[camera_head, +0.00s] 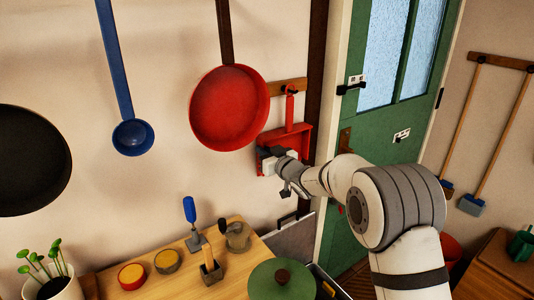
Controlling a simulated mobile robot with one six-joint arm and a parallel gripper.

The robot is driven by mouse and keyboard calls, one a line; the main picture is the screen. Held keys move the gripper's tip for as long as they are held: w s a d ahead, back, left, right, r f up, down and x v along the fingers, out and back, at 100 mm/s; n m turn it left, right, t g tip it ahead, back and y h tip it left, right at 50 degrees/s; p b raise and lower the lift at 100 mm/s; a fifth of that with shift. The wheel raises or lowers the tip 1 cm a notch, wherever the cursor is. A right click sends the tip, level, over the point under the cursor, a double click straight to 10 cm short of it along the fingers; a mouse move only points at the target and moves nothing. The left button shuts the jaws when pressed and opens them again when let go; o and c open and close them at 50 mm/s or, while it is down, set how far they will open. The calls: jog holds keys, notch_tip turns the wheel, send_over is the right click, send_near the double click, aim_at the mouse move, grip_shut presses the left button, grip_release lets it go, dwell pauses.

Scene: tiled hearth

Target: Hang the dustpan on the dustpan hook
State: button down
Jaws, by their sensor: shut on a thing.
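The red dustpan (294,140) is upright against the wall to the right of the red pan, with its handle pointing up. The top of its handle is at a small dark hook (292,88) on a short wooden rail (276,88). I cannot tell whether the handle is on the hook or only in front of it. My gripper (266,158) is at the dustpan's lower left part and is shut on it. My gripper hides part of the dustpan's lower edge.
The red pan (229,108) hangs close to the dustpan's left. A blue ladle (132,137) and black pan (30,160) hang farther left. Below are a wooden counter (185,280) with small items and a green lidded pot (282,282). A green door (375,125) stands right.

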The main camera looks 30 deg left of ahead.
jog(key=shift+w+a+f+b, duration=0.1)
jog(key=shift+a+f+b, duration=0.1)
jog(key=shift+f+b, duration=0.2)
dwell(0.3)
jog(key=c, duration=1.5)
grip_release()
jog(key=shift+d, duration=0.15)
jog(key=shift+b+v, duration=1)
jog(key=shift+v, duration=1.1)
jog(key=shift+d, duration=0.1)
